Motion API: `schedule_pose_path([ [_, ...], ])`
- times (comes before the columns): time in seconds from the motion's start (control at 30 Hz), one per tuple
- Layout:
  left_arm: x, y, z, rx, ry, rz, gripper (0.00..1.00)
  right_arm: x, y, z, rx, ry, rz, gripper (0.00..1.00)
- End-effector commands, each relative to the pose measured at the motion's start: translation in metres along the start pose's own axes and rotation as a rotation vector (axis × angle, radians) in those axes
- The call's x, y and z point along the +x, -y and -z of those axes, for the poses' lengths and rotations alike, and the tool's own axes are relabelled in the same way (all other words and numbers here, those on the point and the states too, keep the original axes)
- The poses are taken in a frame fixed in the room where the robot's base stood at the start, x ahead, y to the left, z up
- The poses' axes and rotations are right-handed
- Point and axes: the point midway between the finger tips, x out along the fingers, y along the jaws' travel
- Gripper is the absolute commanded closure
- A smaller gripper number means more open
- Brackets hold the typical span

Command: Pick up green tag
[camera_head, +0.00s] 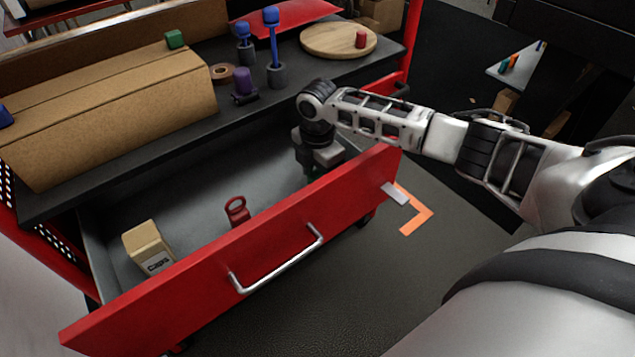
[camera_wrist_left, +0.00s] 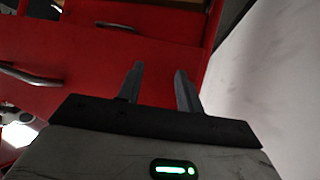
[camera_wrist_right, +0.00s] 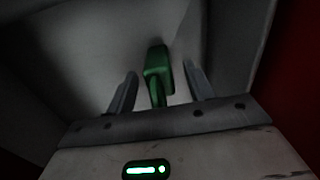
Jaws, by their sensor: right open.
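The green tag (camera_wrist_right: 158,72) shows in the right wrist view, on the drawer floor between the two fingers of my right gripper (camera_wrist_right: 160,88). The fingers stand apart on either side of it, with a gap visible. In the head view my right gripper (camera_head: 308,172) reaches down into the right end of the open drawer, and the tag is hidden there. My left gripper (camera_wrist_left: 160,88) is open and empty in front of red drawer fronts in the left wrist view. It is not in the head view.
The open red drawer (camera_head: 290,250) also holds a red tag (camera_head: 237,211) and a caps box (camera_head: 148,248). On the worktop above stand a cardboard box (camera_head: 110,110), purple and blue items, and a round wooden board (camera_head: 325,40). The drawer's front wall is close to my right gripper.

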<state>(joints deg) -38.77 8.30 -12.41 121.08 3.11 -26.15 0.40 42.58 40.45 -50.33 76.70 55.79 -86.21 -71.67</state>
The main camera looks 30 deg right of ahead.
Motion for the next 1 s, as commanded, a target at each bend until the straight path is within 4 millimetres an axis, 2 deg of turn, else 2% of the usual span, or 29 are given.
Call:
schedule_pose_path([
  [0.17, 0.000, 0.000, 0.001, -0.003, -0.002, 0.000, 0.64, 0.001, 0.000, 0.000, 0.000, 0.000, -0.001, 0.47],
  [0.2, 0.000, 0.000, 0.001, -0.003, -0.002, 0.000, 0.64, 0.000, 0.000, 0.000, 0.000, 0.000, -0.001, 0.50],
  [0.37, 0.000, 0.000, 0.001, -0.003, -0.003, 0.000, 0.64, 0.000, 0.000, 0.000, 0.000, 0.000, 0.000, 0.95],
  [0.63, 0.000, 0.000, 0.002, -0.002, -0.003, 0.000, 0.64, -0.001, 0.000, 0.000, 0.000, 0.000, -0.001, 0.96],
  [0.73, -0.001, 0.000, 0.002, -0.002, -0.003, 0.000, 0.64, -0.007, -0.001, -0.001, 0.000, 0.000, -0.002, 0.96],
  [0.87, -0.002, 0.000, 0.004, 0.000, -0.003, 0.001, 0.64, -0.028, -0.001, -0.001, -0.001, 0.000, -0.005, 0.96],
  [1.0, -0.002, 0.000, 0.004, 0.002, 0.001, 0.003, 0.64, -0.058, -0.001, -0.001, 0.000, 0.000, -0.006, 0.96],
])
